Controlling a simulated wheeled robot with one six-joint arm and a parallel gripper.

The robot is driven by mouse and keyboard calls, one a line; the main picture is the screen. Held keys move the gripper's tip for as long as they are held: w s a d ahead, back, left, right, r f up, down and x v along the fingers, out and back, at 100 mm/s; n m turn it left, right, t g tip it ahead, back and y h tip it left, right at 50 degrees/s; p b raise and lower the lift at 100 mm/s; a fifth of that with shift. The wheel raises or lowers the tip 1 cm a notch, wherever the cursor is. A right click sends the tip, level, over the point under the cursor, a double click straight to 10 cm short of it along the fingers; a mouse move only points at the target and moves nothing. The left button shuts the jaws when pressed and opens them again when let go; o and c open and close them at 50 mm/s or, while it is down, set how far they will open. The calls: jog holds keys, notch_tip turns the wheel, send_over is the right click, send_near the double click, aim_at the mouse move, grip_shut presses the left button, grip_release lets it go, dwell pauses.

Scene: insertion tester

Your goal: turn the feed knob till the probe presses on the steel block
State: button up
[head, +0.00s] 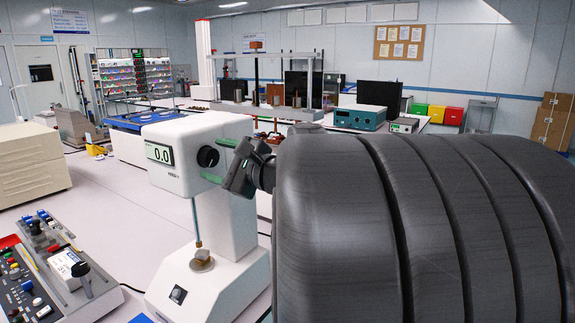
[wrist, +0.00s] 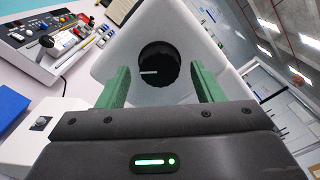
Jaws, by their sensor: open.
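The tester (head: 185,150) is a white machine with a display (head: 159,154) that reads 0.0. Its black feed knob (head: 208,157) is on the side of its head; in the wrist view the knob (wrist: 158,64) shows a white pointer line toward the left. A thin probe (head: 196,222) hangs down to the small steel block (head: 202,261) on the base; whether they touch is too small to tell. My gripper (head: 222,162) is beside the knob. In the wrist view its green fingers (wrist: 158,82) stand open on either side of the knob, apart from it.
A control panel (head: 45,270) with buttons and switches lies at the lower left. A cream box (head: 30,160) stands behind it. A blue tray (head: 140,118) and a teal instrument (head: 360,117) are farther back. My dark arm fills the right foreground.

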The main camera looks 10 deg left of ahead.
jog(key=b+v, duration=0.2)
jog(key=v, duration=1.1)
jog(key=shift+s+d, duration=0.1)
jog(key=shift+s, duration=0.05)
jog(key=w+a+n, duration=0.1)
jog(key=a+n, duration=0.3)
jog(key=n, duration=0.4)
jog(key=w+a+n, duration=0.2)
jog(key=a+n, duration=0.2)
jog(key=n, duration=0.4)
jog(key=w+a+n, duration=0.1)
jog(key=a+n, duration=0.3)
jog(key=n, duration=0.4)
jog(key=shift+w+r+n, duration=0.1)
jog(key=shift+w+n, duration=0.2)
jog(key=shift+n, duration=0.1)
jog(key=shift+c, duration=0.4)
jog(key=c, duration=0.9)
